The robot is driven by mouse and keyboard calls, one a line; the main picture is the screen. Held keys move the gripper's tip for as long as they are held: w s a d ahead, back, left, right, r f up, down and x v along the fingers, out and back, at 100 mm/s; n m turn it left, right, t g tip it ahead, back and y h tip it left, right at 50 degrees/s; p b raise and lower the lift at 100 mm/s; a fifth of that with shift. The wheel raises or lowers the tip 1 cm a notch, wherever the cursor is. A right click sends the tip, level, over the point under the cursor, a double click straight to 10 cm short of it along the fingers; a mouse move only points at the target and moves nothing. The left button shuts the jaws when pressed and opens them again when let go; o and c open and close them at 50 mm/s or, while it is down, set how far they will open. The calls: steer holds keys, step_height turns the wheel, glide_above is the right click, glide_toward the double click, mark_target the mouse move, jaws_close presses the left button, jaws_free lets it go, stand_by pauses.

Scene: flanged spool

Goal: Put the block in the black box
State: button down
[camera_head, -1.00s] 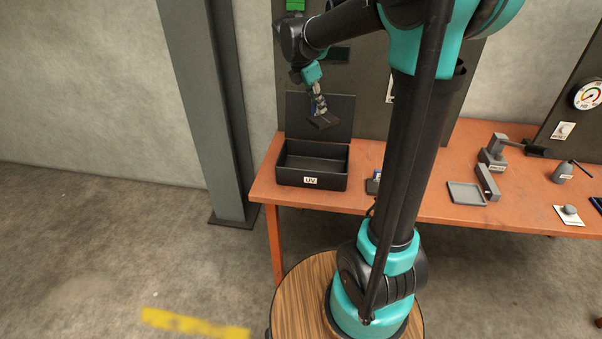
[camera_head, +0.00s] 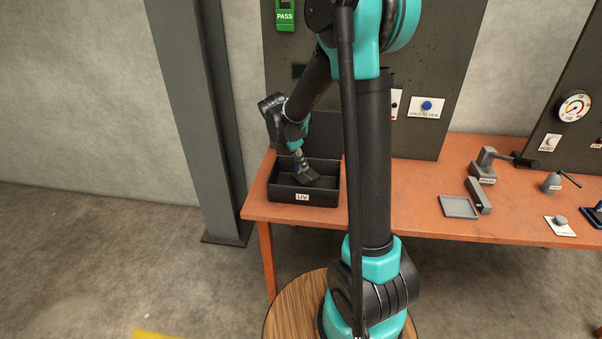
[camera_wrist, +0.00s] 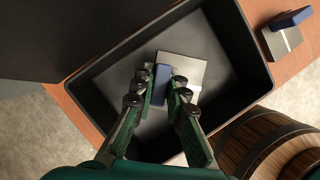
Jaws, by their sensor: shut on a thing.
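My gripper (camera_wrist: 162,76) is shut on the blue part. In the head view my gripper (camera_head: 299,160) points down into the open black box (camera_head: 303,197), labelled "UV", at the table's left end. The block (camera_head: 306,177) is tilted in that view and sits within the box's opening. In the wrist view the black box (camera_wrist: 98,88) surrounds it. I cannot tell whether the block touches the box floor.
The box's lid (camera_head: 327,147) stands up behind it. A similar grey plate with a blue part (camera_wrist: 283,40) lies on the orange table beside the box. A grey tray (camera_head: 459,207) and a small grey fixture (camera_head: 479,190) stand farther right.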

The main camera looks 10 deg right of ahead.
mark_target(301, 171)
steer(key=shift+f, duration=2.1)
steer(key=c, duration=1.5)
jaws_free()
steer(key=shift+f, duration=0.1)
steer(key=shift+c, duration=0.2)
steer(key=v, duration=1.2)
steer(key=s+d+f+m+y, duration=0.1)
steer(key=s+d+f+m, duration=0.1)
steer(key=s+m, duration=0.5)
steer(key=s+d+f+m+t+y, duration=0.1)
steer(key=s+d+f+m, duration=0.2)
steer(key=s+m, duration=0.5)
steer(key=s+d+f+m+t+y, duration=0.1)
steer(key=s+d+f+m+y, duration=0.1)
steer(key=s+m, duration=0.5)
step_height(301, 171, down, 2)
steer(key=shift+s+d+f+m, duration=0.1)
steer(key=shift+s+d+m, duration=0.1)
steer(key=shift+d+m, duration=0.45)
